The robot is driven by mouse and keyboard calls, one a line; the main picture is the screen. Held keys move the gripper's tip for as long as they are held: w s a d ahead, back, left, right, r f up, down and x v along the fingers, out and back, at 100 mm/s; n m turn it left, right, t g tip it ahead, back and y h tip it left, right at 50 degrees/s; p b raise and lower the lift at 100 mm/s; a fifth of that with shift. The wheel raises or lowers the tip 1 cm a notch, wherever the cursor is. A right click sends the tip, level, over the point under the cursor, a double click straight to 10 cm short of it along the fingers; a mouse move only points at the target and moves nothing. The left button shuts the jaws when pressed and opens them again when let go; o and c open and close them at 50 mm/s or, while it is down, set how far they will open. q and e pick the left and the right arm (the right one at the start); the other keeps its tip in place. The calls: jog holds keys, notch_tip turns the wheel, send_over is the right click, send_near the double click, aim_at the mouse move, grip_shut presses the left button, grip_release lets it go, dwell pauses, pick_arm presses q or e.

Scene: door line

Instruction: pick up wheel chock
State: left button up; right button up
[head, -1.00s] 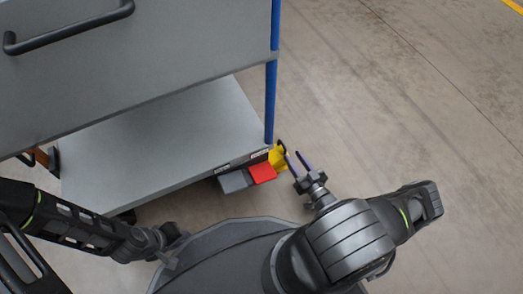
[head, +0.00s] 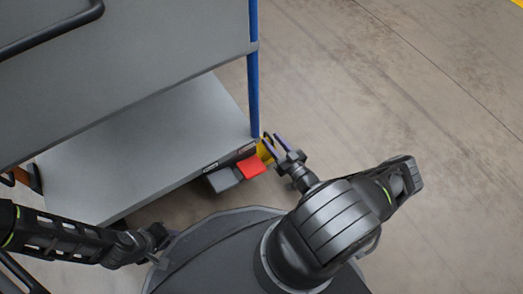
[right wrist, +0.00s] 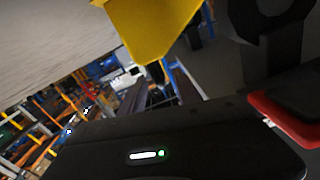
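The yellow wheel chock (head: 264,151) is at the lower front corner of the cart, beside the blue post and partly hidden by my right gripper. It shows large and yellow at the top of the right wrist view (right wrist: 152,28). My right gripper (head: 273,138) is at the chock, its two fingers apart. I cannot tell whether both fingers straddle it. My left gripper (head: 157,241) is low at the left, away from the chock, and its fingers are too small to read.
The grey cart's lower shelf (head: 150,140) and blue post (head: 253,80) stand close to the right gripper. A red block (head: 252,167) and a grey block (head: 223,180) sit beside the chock under the shelf edge. Bare concrete floor (head: 400,110) is clear to the right.

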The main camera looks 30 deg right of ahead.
aim_at(266, 132)
jog(key=w+b, duration=0.2)
jog(key=w, duration=0.2)
jog(key=shift+w+r, duration=0.1)
jog(key=shift+w, duration=0.3)
jog(key=shift+w+r, duration=0.1)
jog(key=shift+w, duration=0.15)
grip_shut()
dwell(1.4)
